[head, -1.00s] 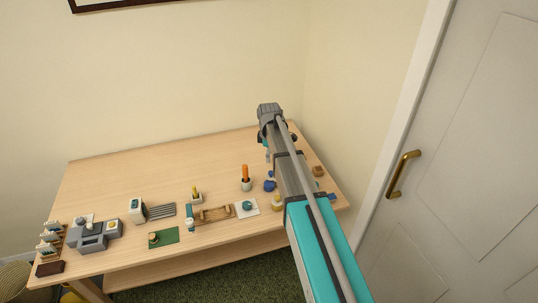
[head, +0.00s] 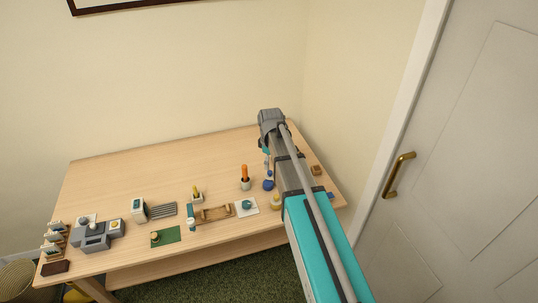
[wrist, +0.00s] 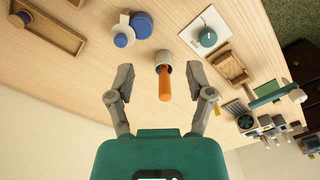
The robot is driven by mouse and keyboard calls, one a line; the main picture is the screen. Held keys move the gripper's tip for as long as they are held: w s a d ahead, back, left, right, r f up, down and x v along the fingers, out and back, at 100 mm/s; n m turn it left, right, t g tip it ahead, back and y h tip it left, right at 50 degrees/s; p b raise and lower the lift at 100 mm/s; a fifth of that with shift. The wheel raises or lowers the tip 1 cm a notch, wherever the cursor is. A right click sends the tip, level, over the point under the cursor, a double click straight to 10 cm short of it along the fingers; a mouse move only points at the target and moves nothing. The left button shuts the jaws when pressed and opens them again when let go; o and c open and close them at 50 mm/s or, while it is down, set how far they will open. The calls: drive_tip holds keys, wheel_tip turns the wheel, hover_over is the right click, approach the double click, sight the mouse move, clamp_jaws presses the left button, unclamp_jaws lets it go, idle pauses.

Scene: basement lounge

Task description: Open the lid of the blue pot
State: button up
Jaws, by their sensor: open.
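A blue round pot (wrist: 141,24) stands on the table, at the top of the wrist view; in the head view this blue pot (head: 268,185) is partly beside my arm. A smaller round piece with a blue top (wrist: 121,40) sits next to it; I cannot tell whether it belongs to the pot. I cannot make out the lid's edge. My gripper (wrist: 160,82) is open, fingers wide apart, with nothing held. Its fingers are apart from the pot, which lies beyond the left finger in the wrist view. My arm covers part of the table in the head view.
A pale cup with an orange-handled tool (wrist: 164,85) stands near the pot, between my fingers in the wrist view. A teal round object (wrist: 208,38) sits on a white board. A wooden tray (wrist: 48,30) is at upper left. The table's back left (head: 130,175) is clear.

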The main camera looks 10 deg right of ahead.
drive_tip(key=s+a+f+m+b, duration=0.1)
drive_tip(key=s+f+m+b, duration=0.1)
drive_tip(key=s+m, duration=0.8)
drive_tip(key=s, duration=0.9)
drive_tip(key=shift+a+f+b, duration=0.15)
drive_tip(key=shift+f+b, duration=0.15)
drive_tip(key=shift+f, duration=0.05)
drive_tip(key=shift+c, duration=0.7)
